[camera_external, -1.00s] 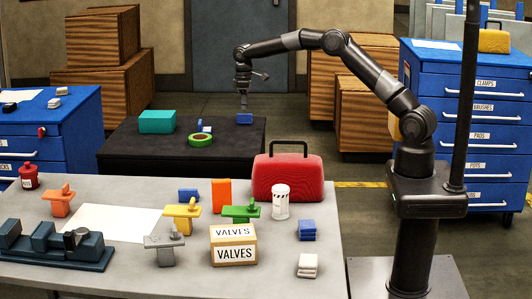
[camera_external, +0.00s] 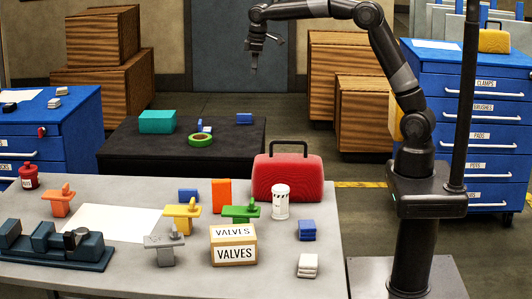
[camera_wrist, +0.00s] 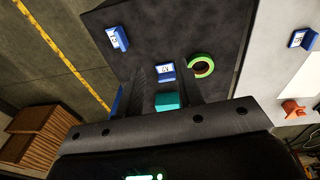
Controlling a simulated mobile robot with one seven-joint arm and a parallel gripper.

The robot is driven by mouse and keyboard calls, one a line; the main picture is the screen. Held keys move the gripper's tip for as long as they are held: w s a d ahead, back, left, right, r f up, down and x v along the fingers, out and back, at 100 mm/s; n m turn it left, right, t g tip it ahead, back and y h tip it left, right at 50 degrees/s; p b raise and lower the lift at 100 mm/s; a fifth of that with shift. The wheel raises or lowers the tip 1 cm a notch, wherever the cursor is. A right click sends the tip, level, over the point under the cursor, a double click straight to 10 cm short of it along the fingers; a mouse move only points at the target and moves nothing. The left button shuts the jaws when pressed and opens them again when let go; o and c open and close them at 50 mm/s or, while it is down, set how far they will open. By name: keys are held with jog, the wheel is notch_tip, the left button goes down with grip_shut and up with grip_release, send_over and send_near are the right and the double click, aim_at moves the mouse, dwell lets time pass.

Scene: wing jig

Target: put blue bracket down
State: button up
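A blue bracket (camera_external: 244,118) rests on the right part of the black table, apart from my gripper. It also shows with a pale label in the wrist view (camera_wrist: 117,38). My gripper (camera_external: 254,68) is raised well above that table, pointing down. In the wrist view its two dark fingers stand apart with nothing held between them. A second blue bracket (camera_external: 205,128) with a white label lies near the table's middle; it shows in the wrist view (camera_wrist: 165,72). A third blue bracket (camera_external: 188,194) lies on the grey table.
A teal box (camera_external: 157,121) and a green tape ring (camera_external: 200,140) lie on the black table (camera_external: 130,160). The grey table in front holds a red case (camera_external: 288,178), a valves box (camera_external: 233,244) and several coloured parts. Wooden crates (camera_external: 352,75) stand behind.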

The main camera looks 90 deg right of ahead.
jog(key=s+a+r+t, duration=0.1)
jog(key=s+a+r, duration=0.2)
jog(key=s+a, duration=0.55)
jog(key=s+a+r+t, duration=0.1)
jog(key=s+a+r, duration=0.1)
jog(key=s+a, duration=0.65)
jog(key=s+a+f+t, duration=0.1)
jog(key=s+a+f, duration=0.1)
jog(key=s, duration=0.7)
jog(key=s+a+f+t+y, duration=0.1)
jog(key=s+a+f, duration=0.1)
jog(key=s+f, duration=0.3)
jog(key=s, duration=0.4)
jog(key=shift+s+a+f, duration=0.15)
jog(key=shift+a+f, duration=0.05)
